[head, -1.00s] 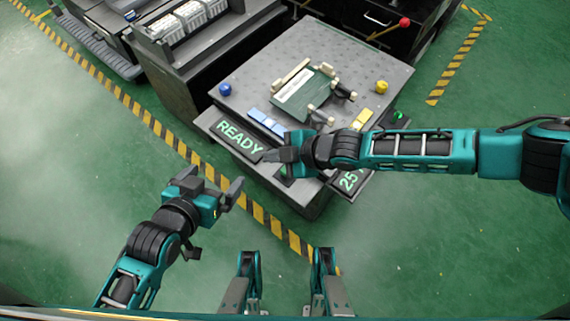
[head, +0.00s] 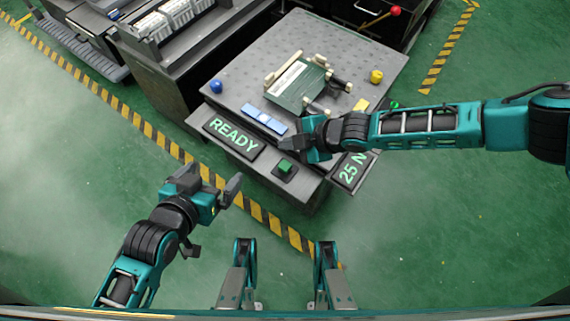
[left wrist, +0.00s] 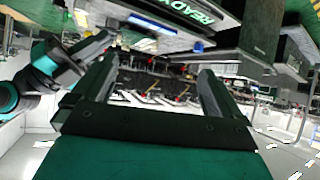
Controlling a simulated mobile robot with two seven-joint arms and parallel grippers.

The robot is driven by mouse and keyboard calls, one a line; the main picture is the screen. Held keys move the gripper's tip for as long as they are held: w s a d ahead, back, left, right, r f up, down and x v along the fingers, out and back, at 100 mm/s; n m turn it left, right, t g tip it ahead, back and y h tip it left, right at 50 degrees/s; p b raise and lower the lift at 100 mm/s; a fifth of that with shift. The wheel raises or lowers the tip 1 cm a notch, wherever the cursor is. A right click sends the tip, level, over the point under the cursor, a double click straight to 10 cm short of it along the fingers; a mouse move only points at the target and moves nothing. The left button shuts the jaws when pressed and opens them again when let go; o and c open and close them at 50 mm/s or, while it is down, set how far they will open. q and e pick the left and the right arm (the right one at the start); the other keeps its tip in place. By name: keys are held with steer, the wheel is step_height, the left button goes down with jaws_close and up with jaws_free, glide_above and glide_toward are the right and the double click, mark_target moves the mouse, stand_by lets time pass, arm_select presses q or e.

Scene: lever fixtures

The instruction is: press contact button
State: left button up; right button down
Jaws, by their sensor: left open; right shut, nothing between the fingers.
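The contact button appears to be a green square button (head: 285,167) on a dark base, on the front panel of the workstation. It sits between the READY display (head: 233,136) and the "25 N" display (head: 354,168), with its top uncovered. My right gripper (head: 291,144) is shut and empty. In the picture it is just above the button, over the front edge of the table; I cannot tell its height. My left gripper (head: 214,182) is open and empty, to the left of the button, in front of the workstation. Its open fingers also show in the left wrist view (left wrist: 155,85).
A red-tipped lever (head: 395,11) stands behind. The floor in front is clear.

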steer(key=b, duration=0.4)
glide_above(288, 167)
step_height(288, 167, down, 5)
steer(key=shift+f, duration=0.2)
steer(key=shift+f+b, duration=0.95)
steer(key=shift+f, duration=0.2)
arm_select(q)
steer(key=shift+h, duration=0.4)
steer(key=f, duration=0.1)
steer(key=d+f, duration=0.1)
steer(key=f, duration=0.2)
steer(key=shift+w+d, duration=0.25)
steer(key=shift+w, duration=0.15)
steer(key=shift+a+f, duration=0.15)
steer(key=shift+f, duration=0.05)
steer(key=shift+s+f, duration=0.1)
arm_select(e)
steer(key=shift+f, duration=0.1)
steer(key=shift+f+b, duration=0.35)
steer(key=shift+b, duration=0.25)
arm_select(q)
steer(key=shift+f, duration=0.3)
